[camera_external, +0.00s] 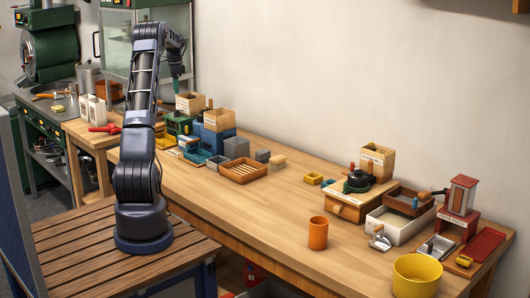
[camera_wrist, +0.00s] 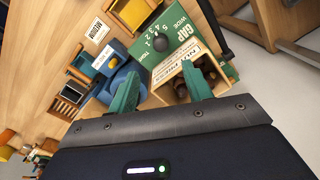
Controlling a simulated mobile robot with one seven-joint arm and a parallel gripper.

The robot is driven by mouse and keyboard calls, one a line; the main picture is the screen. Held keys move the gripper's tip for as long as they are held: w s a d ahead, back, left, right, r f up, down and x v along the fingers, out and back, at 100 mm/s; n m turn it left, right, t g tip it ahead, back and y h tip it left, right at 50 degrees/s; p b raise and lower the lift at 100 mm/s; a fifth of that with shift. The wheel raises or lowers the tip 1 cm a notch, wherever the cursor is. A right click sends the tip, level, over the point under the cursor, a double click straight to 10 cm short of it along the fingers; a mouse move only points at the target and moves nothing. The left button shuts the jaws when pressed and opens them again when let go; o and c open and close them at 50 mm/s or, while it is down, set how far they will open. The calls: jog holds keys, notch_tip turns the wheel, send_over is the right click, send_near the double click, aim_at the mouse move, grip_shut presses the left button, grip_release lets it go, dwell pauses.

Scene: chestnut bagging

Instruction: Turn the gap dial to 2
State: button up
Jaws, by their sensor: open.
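The gap dial is a dark round knob (camera_wrist: 160,43) on a green panel (camera_wrist: 181,50) marked GAP, with WIDE at one end, TIGHT at the other and numbers between. I cannot tell which number the knob points to. My gripper (camera_wrist: 158,73) has two teal fingers, spread apart and empty. In the wrist view the knob lies just past the fingertips, roughly between them, and no finger touches it. In the external view my gripper (camera_external: 178,86) hangs above the green machine (camera_external: 179,125) at the table's far left end; the dial cannot be made out there.
A wooden box labelled NUTS (camera_wrist: 160,88) sits beside the panel, under the right finger. A blue machine (camera_wrist: 122,80) stands to its left, near wooden trays. In the external view, boxes crowd this end of the table; the table's middle (camera_external: 285,205) is clear.

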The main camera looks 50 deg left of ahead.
aim_at(177, 113)
notch_tip(177, 113, down, 11)
jog(key=shift+a, duration=0.15)
dwell(0.4)
jog(key=c, duration=1)
